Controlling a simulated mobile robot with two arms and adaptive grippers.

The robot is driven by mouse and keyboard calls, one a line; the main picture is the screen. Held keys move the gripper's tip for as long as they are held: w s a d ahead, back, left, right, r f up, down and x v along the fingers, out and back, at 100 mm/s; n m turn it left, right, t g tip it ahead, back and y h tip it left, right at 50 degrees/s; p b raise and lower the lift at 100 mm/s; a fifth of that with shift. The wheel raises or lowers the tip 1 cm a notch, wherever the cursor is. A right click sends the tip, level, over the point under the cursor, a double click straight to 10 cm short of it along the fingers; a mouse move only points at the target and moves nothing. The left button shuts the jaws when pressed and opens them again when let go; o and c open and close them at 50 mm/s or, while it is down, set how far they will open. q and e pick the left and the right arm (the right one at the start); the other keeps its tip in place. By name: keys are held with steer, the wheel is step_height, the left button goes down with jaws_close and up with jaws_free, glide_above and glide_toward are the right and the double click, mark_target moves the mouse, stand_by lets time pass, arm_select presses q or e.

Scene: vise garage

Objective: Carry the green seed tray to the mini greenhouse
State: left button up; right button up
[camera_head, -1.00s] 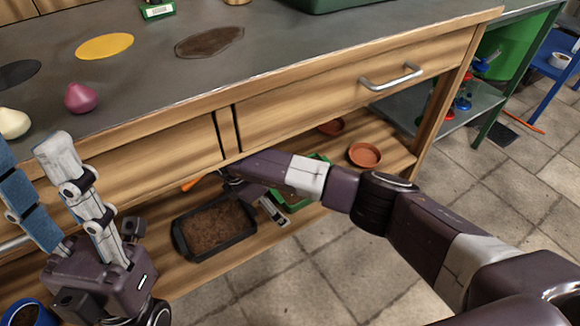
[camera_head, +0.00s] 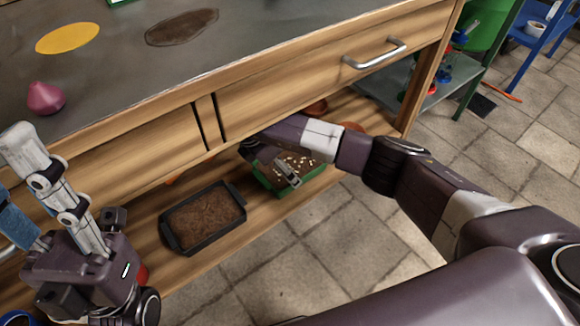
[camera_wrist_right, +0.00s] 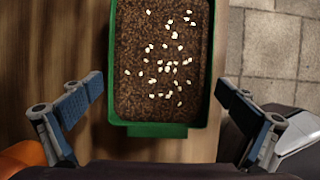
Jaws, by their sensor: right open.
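The green seed tray (camera_head: 284,192) sits on the lower wooden shelf under the bench, filled with brown soil dotted with pale seeds. My right arm and gripper (camera_head: 276,170) partly cover it in the head view. In the right wrist view, the tray (camera_wrist_right: 158,131) has its near rim lying between the fingers of my open right gripper (camera_wrist_right: 160,90), with a gap on both sides. My left gripper (camera_head: 28,185) is at the left of the head view, fingers up, apart and empty. I cannot make out the mini greenhouse.
A black tray of soil (camera_head: 166,237) lies on the shelf (camera_head: 240,242) left of the green tray. Terracotta dishes (camera_head: 316,107) show behind my right arm. The drawer front (camera_head: 300,75) overhangs the shelf. Tiled floor (camera_head: 300,260) in front is clear.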

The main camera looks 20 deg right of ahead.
mark_target(291, 163)
steer(key=d, duration=0.1)
steer(key=w+d, duration=0.1)
steer(key=d, duration=0.1)
steer(key=shift+d, duration=0.1)
steer(key=shift+w+d+f+b, duration=0.1)
steer(key=shift+f+b, duration=0.55)
steer(key=shift+b, duration=0.1)
steer(key=shift+r, duration=0.1)
steer(key=c, duration=1.4)
